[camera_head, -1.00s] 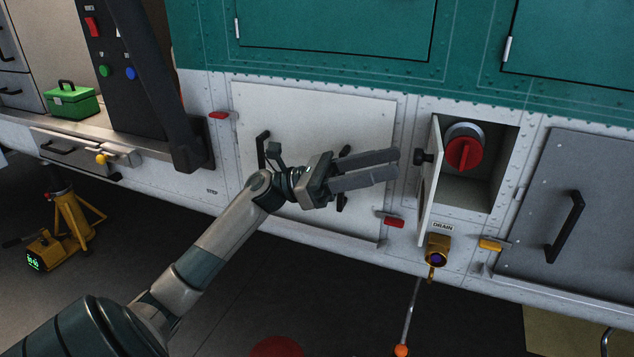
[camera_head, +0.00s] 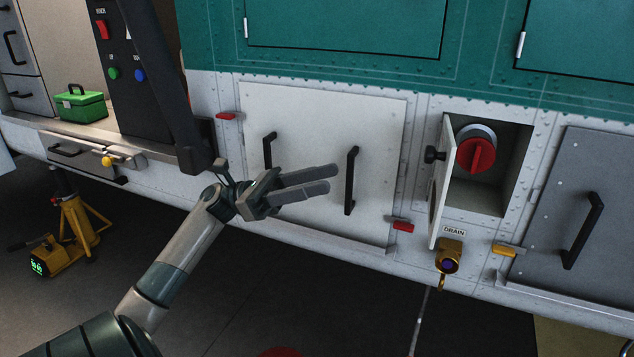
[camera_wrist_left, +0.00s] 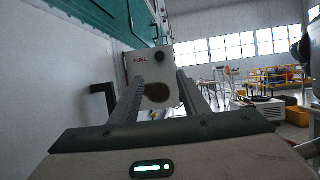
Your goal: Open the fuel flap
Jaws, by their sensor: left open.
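The fuel flap (camera_head: 441,182) stands swung open at the left side of its recess, seen nearly edge-on in the head view. A black knob sits on its face. Inside the recess is a red fuel cap (camera_head: 476,155) on a grey neck. In the left wrist view the flap (camera_wrist_left: 146,66), marked FUEL, faces the camera beyond the fingers. My left gripper (camera_head: 330,179) is open and empty, left of the flap and apart from it, in front of the white panel. My right gripper is not in view.
The white panel (camera_head: 310,130) has two black handles, the right one (camera_head: 350,180) close to my fingertips. A brass drain valve (camera_head: 448,256) is below the flap. A grey panel (camera_head: 595,170) is at right. A green toolbox (camera_head: 80,104) sits on the ledge at left.

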